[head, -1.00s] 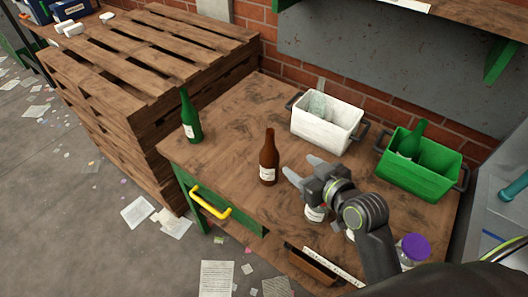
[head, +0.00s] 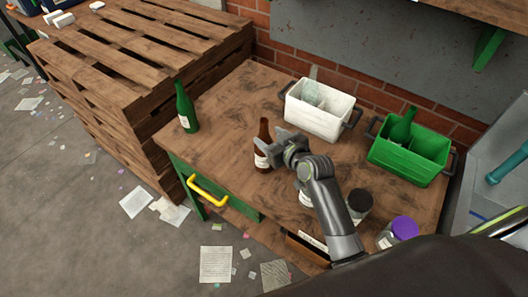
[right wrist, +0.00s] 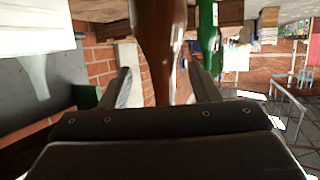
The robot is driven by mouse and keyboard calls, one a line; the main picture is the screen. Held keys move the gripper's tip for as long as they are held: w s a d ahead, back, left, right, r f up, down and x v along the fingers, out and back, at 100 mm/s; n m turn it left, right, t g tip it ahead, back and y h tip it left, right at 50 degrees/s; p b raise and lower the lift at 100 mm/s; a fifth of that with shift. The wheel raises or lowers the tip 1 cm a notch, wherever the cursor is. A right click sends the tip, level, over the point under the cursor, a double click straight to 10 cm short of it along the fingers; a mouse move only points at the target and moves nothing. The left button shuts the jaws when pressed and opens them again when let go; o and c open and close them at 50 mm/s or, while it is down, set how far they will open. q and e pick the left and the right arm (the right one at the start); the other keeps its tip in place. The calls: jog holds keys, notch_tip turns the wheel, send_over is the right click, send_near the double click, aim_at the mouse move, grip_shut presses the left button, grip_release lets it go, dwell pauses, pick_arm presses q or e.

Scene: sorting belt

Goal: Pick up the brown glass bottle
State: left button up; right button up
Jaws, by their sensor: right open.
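The brown glass bottle (head: 264,135) stands upright on the wooden table, with a pale label low on its side. My right gripper (head: 273,151) is open and right at the bottle, partly covering it in the head view. In the right wrist view the bottle (right wrist: 160,45) rises between the two open fingers (right wrist: 160,88). I cannot tell whether either finger touches it. My left gripper is not in view.
A green bottle (head: 186,108) stands at the table's left edge. A white bin (head: 318,119) and a green bin (head: 408,164) holding a green bottle stand at the back. Jars, one with a purple lid (head: 405,228), stand at the right front. Stacked pallets (head: 130,60) adjoin the table's left.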

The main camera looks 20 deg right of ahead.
jog(key=shift+w+a, duration=0.15)
jog(key=shift+w, duration=0.25)
jog(key=p+x, duration=0.1)
jog(key=x, duration=0.2)
jog(key=shift+w+a+f+p, duration=0.2)
jog(key=shift+w+p, duration=0.05)
jog(key=shift+p, duration=0.1)
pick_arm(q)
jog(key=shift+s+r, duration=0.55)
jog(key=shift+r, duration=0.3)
pick_arm(e)
jog(key=shift+w+f, duration=0.2)
jog(key=shift+w, duration=0.15)
jog(key=shift+c, duration=0.2)
grip_shut()
